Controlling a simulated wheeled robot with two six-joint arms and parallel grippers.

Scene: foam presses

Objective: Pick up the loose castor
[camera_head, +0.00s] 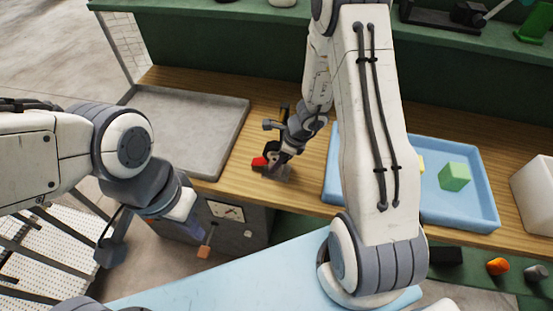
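A small castor (260,162), showing red and black parts, is on the wooden bench top near its front edge. My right gripper (277,168) reaches down from behind and right, right at the castor, and covers part of it. Its fingertips are small and dark here, so I cannot tell whether they are shut on the castor or only around it. My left gripper (150,242) hangs at the left, in front of the bench and away from the castor. Its two fingers are spread wide apart with nothing between them.
A grey tray (228,137) lies left of the castor. A blue tray (478,219) with a green block (454,176) lies right, partly hidden by my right arm. A white bin (535,195) stands at the far right. A lever with an orange knob (204,252) sticks out below the bench.

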